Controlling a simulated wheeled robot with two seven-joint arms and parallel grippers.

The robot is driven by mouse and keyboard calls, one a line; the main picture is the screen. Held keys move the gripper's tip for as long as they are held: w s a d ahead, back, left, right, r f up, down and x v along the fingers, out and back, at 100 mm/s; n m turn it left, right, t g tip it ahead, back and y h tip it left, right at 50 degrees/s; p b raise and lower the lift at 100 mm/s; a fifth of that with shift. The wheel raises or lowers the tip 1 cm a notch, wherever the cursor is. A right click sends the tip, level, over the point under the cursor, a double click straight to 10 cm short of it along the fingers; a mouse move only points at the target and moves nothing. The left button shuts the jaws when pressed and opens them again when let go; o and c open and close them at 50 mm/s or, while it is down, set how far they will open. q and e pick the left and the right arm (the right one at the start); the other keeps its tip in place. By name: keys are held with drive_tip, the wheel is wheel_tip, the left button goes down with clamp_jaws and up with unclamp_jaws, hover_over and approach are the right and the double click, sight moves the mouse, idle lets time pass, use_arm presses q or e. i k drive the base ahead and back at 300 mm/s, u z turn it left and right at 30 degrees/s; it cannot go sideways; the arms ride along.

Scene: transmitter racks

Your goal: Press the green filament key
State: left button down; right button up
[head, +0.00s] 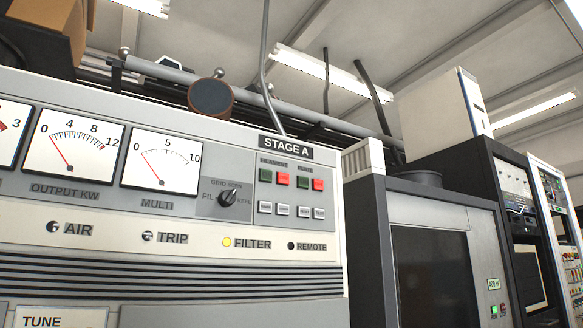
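I cannot tell whether any key is pressed in. Neither of my grippers shows in the head view.
The STAGE A cabinet (180,275) fills the left, with meters (161,160), a selector knob (228,198) and several pale keys below the coloured ones. A dark-framed cabinet (370,250) stands to its right, with more racks beyond. Pipes run overhead.

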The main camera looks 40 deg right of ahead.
sight(266, 175)
drive_tip(key=k, duration=0.35)
drive_tip(key=z, duration=1.6)
